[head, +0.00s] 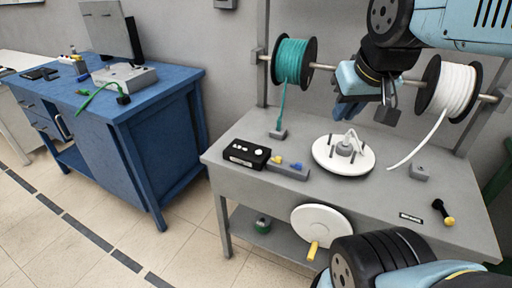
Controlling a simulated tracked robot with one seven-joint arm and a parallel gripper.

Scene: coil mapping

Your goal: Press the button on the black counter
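The black counter (232,160) is a small black box on the left part of the grey workbench (310,195). Its top has pale round spots that look like buttons (258,152), and a white strip shows on its front. My gripper (347,109) is above the bench near the back, to the right of the counter and higher than it. It is well apart from the counter. Its blue fingers point down and appear to hold nothing. The gap between the fingertips is too small to make out.
Teal (291,62) and white (453,91) spools hang on a rod behind the bench. A white disc (331,166) with pegs stands right of the counter. A blue cabinet (150,150) stands left.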

